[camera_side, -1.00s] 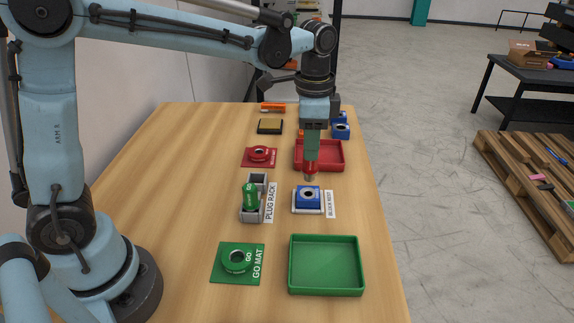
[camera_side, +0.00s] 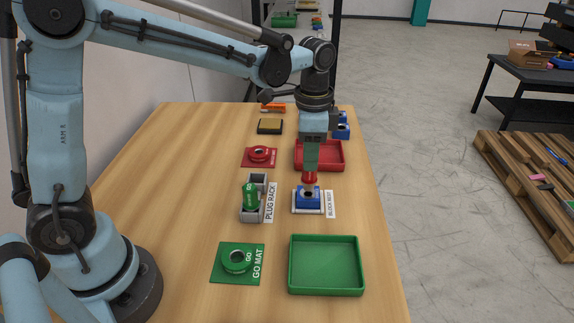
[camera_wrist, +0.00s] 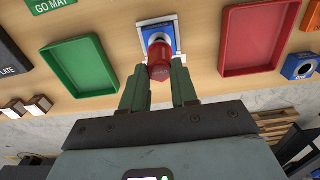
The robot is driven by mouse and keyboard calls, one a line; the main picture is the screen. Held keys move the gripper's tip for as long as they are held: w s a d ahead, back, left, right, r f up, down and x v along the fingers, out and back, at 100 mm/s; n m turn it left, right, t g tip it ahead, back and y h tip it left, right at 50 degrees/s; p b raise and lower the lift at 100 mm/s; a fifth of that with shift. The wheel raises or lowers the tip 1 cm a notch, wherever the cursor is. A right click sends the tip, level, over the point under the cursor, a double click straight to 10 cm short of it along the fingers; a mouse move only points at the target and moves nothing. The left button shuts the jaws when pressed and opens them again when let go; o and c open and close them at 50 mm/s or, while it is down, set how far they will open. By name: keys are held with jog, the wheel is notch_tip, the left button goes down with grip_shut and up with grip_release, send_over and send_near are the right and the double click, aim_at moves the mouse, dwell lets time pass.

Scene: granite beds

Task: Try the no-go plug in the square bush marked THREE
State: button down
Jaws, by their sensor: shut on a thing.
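My gripper (camera_side: 310,171) points down and is shut on a red plug (camera_side: 310,179), gripped between both fingers. The red plug also shows in the wrist view (camera_wrist: 160,62). Directly below it, a blue square block (camera_side: 308,199) with a round grey-rimmed bush sits in the white block nest (camera_side: 298,212). In the wrist view the blue block (camera_wrist: 172,46) lies just past the plug, with part of its bush visible. The plug's lower end is at or just above the bush; I cannot tell whether it has entered. No number is readable on the block.
A plug rack (camera_side: 246,217) holds a green plug (camera_side: 250,195). A green tray (camera_side: 326,288) is in front and a red tray (camera_side: 343,157) behind, both empty where visible. Green GO mat (camera_side: 222,272) and red mat (camera_side: 248,163) each carry a ring. More blue blocks (camera_side: 341,131) stand at the back.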

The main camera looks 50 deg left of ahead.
jog(key=shift+f, duration=0.6)
dwell(0.8)
jog(key=shift+r, duration=0.4)
jog(key=shift+f, duration=0.4)
dwell(1.2)
jog(key=shift+r, duration=0.4)
jog(key=shift+f, duration=0.4)
dwell(1.2)
jog(key=shift+r, duration=0.4)
jog(key=shift+f, duration=0.6)
dwell(1.6)
